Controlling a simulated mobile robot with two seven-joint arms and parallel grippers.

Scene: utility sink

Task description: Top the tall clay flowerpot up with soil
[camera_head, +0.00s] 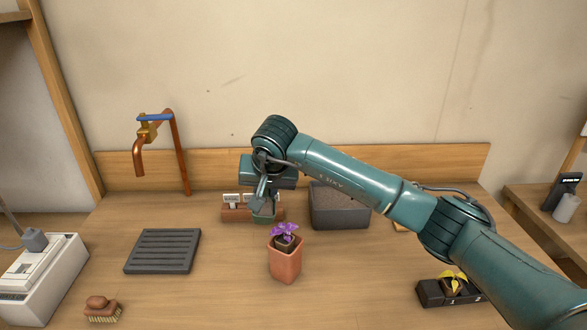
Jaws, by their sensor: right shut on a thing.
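The tall clay flowerpot (286,268) stands upright at the middle of the table. A plant with purple flowers (284,232) and a dark root ball shows at its top; how full it is inside I cannot tell. My right gripper (262,198) points down behind and left of the pot. It is shut on a small dark green container (264,216), partly hidden by the fingers; its contents are not clear. My left gripper is out of view.
A reddish-brown holder with white labels (233,210) stands behind the green container. A dark slatted tray (163,251) and a brush (103,308) lie left, near a white appliance (40,280) and a copper tap (150,132). A black numbered tray (433,292) with a yellow plant is right.

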